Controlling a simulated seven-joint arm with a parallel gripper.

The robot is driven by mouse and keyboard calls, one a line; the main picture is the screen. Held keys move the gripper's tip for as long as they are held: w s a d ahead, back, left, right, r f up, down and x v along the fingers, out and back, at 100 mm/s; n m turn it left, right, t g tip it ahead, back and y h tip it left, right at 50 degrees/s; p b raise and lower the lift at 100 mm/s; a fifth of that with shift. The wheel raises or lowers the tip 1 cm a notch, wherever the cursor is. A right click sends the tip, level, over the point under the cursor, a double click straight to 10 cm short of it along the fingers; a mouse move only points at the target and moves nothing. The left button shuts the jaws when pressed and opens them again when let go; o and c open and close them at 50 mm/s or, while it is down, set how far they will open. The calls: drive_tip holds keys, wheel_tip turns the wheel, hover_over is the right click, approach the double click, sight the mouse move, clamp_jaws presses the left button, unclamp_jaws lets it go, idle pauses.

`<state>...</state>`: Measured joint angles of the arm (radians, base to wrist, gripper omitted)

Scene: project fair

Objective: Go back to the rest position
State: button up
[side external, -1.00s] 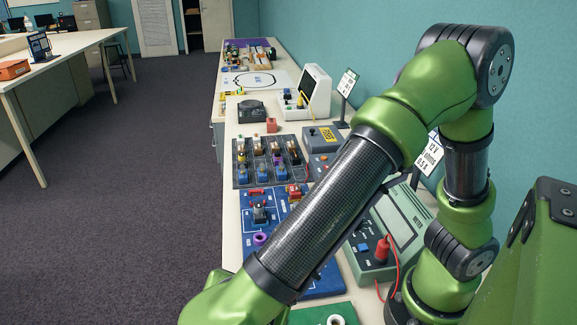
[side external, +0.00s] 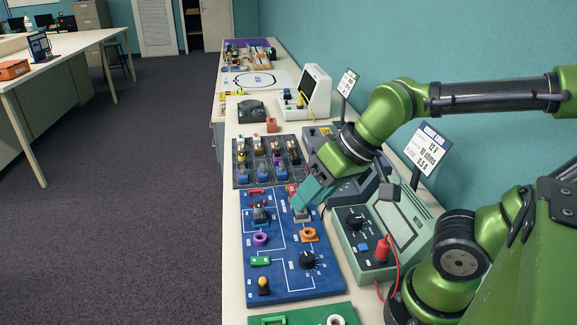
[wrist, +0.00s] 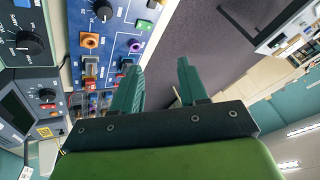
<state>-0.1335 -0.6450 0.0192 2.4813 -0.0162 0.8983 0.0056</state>
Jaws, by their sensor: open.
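My gripper (side external: 299,204) shows teal fingers in the side view, in front of the back right corner of the blue circuit board (side external: 285,282). I cannot tell its height above the board from there. In the wrist view my gripper (wrist: 158,70) has its two fingers apart, with nothing between them. The blue circuit board (wrist: 125,22) lies to the left of the fingers in that view. My forearm now stretches level to the right in the side view.
The grey-green meter (side external: 388,231) with a red plug and red lead stands right of the board. A sign (side external: 428,150) rises behind it. A dark component tray (side external: 242,183) lies beyond the board. A green board (side external: 305,315) is at the front. The floor aisle (side external: 130,200) is clear.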

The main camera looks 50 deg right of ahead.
drive_tip(key=o, duration=0.4)
drive_tip(key=d+m, duration=0.1)
drive_tip(key=d, duration=0.1)
drive_tip(key=d+r+m+t, duration=0.1)
drive_tip(key=d, duration=0.1)
drive_tip(key=shift+r+h, duration=0.2)
drive_tip(key=shift+h, duration=0.1)
drive_tip(key=o, duration=0.7)
drive_tip(key=w+d, duration=0.1)
drive_tip(key=w+d+m, duration=0.1)
drive_tip(key=d, duration=0.1)
drive_tip(key=w+d+m+g+h, duration=0.1)
drive_tip(key=w+d, duration=0.1)
drive_tip(key=shift+w+d+f, duration=0.1)
drive_tip(key=shift+f, duration=0.25)
drive_tip(key=w+d+m+g, duration=0.2)
drive_tip(key=w+d+m, duration=0.1)
drive_tip(key=d+m, duration=0.55)
drive_tip(key=w+d+m+g, duration=0.1)
drive_tip(key=w+d+m, duration=0.35)
drive_tip(key=d, duration=0.75)
drive_tip(key=w+d+m+g, duration=0.2)
drive_tip(key=w+d+m, duration=0.1)
drive_tip(key=d+m, duration=0.55)
drive_tip(key=shift+n, duration=0.45)
drive_tip(key=f, duration=1)
drive_tip(key=shift+w+d+f, duration=0.15)
drive_tip(key=shift+d+f, duration=0.05)
drive_tip(key=shift+f, duration=0.05)
